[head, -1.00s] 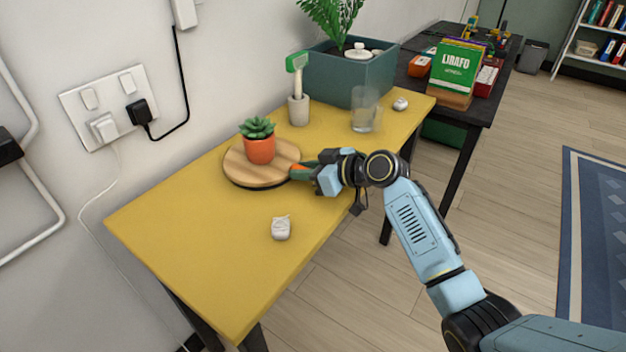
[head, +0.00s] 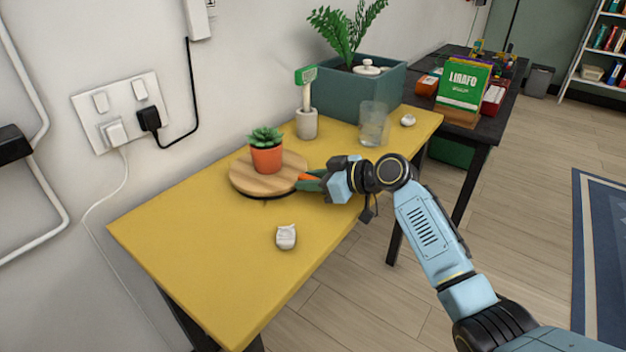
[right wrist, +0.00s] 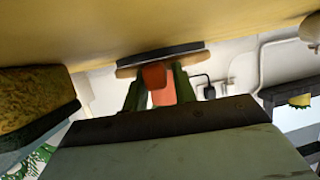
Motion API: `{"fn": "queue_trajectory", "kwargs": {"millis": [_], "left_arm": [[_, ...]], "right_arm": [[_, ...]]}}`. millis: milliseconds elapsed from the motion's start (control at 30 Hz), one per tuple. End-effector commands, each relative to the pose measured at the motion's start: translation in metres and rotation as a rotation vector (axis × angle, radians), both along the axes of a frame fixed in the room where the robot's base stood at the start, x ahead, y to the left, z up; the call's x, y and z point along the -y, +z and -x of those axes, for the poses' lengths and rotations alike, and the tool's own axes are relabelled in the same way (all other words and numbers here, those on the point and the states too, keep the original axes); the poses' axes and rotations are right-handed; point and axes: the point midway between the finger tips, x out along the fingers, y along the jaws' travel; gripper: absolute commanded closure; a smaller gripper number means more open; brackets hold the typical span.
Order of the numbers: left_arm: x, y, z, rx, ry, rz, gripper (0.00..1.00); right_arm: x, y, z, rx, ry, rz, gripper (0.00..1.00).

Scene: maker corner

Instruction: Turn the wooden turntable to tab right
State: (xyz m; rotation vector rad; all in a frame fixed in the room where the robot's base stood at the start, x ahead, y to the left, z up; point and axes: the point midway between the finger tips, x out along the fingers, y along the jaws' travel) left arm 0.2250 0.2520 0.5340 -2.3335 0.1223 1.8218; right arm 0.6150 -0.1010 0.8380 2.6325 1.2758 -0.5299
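The round wooden turntable (head: 242,181) lies on the yellow table, with a potted succulent (head: 266,157) in an orange pot on it. My right gripper (head: 309,181) is low at the turntable's right edge. An orange-red tab (right wrist: 154,76) shows between its green fingers in the right wrist view, where the turntable's edge (right wrist: 125,72) also appears. The fingers (right wrist: 158,88) stand apart, with a slim gap visible beside the tab; firm contact cannot be told. The tab is partly hidden by the fingers in the head view. My left gripper is not in view.
A small white object (head: 286,237) lies in front of the turntable. A grey cup with a green-topped tool (head: 307,124), a clear glass (head: 373,130) and a teal planter (head: 345,92) stand behind. The table's front left is clear.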

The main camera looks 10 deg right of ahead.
Motion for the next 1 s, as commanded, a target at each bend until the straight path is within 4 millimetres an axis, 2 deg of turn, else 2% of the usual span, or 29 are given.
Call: {"fn": "queue_trajectory", "kwargs": {"millis": [33,100,467,567,1000], "left_arm": [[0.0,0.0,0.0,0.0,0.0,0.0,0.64],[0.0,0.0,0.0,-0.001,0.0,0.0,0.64],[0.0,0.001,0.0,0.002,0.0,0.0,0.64],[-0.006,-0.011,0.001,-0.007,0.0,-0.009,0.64],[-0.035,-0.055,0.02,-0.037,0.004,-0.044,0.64]], "right_arm": [[0.0,0.0,0.0,0.001,-0.001,-0.001,0.66],[0.001,0.0,0.0,0.002,-0.003,-0.001,0.58],[0.007,0.003,0.002,0.004,-0.007,0.0,0.58],[0.017,0.009,0.009,0.005,-0.008,0.003,0.58],[0.083,0.044,0.063,0.003,-0.006,0.004,0.58]]}}
